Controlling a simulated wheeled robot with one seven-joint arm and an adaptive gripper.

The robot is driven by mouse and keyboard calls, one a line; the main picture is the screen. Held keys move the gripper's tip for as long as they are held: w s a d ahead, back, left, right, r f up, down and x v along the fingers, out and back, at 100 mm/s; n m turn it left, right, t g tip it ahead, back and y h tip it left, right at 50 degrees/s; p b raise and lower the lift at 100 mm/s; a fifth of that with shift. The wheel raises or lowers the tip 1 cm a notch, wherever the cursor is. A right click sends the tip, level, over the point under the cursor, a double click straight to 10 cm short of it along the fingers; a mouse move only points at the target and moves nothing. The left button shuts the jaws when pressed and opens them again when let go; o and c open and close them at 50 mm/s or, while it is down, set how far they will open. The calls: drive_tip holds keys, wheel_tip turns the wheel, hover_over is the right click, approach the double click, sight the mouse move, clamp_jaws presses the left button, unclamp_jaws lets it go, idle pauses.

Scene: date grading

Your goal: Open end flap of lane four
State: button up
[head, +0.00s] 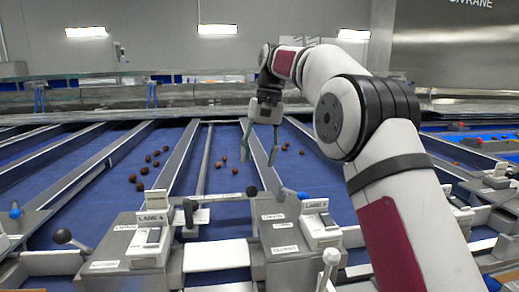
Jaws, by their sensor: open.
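My gripper (259,158) hangs in the upper middle of the head view, fingers apart and pointing down, with nothing between them. It is above the blue lanes, beyond the control blocks. A grey control block (135,242) at lower left carries a box (152,220) whose label seems to read lane 4; smaller labels seem to read open and closed.
Several brown dates lie on the lanes, some on the left lane (115,205). Metal dividers (175,160) separate the lanes. A second control block (280,240) and a white-knobbed lever (331,257) stand near my arm, which covers the right side.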

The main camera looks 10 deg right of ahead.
drive_tip(key=shift+v, duration=0.75)
drive_tip(key=shift+r, duration=0.1)
drive_tip(key=s+d+r+n+t+h, duration=0.1)
drive_tip(key=s+d+r, duration=0.15)
drive_tip(key=s, duration=0.85)
drive_tip(key=s+d+r+t+h, duration=0.1)
drive_tip(key=s+d+r+t, duration=0.15)
drive_tip(key=s, duration=0.75)
drive_tip(key=s+d+f+t, duration=0.1)
drive_tip(key=s+d+f, duration=0.1)
drive_tip(key=s+f, duration=0.4)
drive_tip(key=s+d+f+n, duration=0.1)
drive_tip(key=s+d+f, duration=0.1)
drive_tip(key=s+f, duration=0.5)
drive_tip(key=s, duration=0.6)
drive_tip(key=shift+s+d+f+t+p, duration=0.2)
drive_tip(key=shift+s+f+t+p, duration=0.05)
drive_tip(key=shift+f+t+p, duration=0.1)
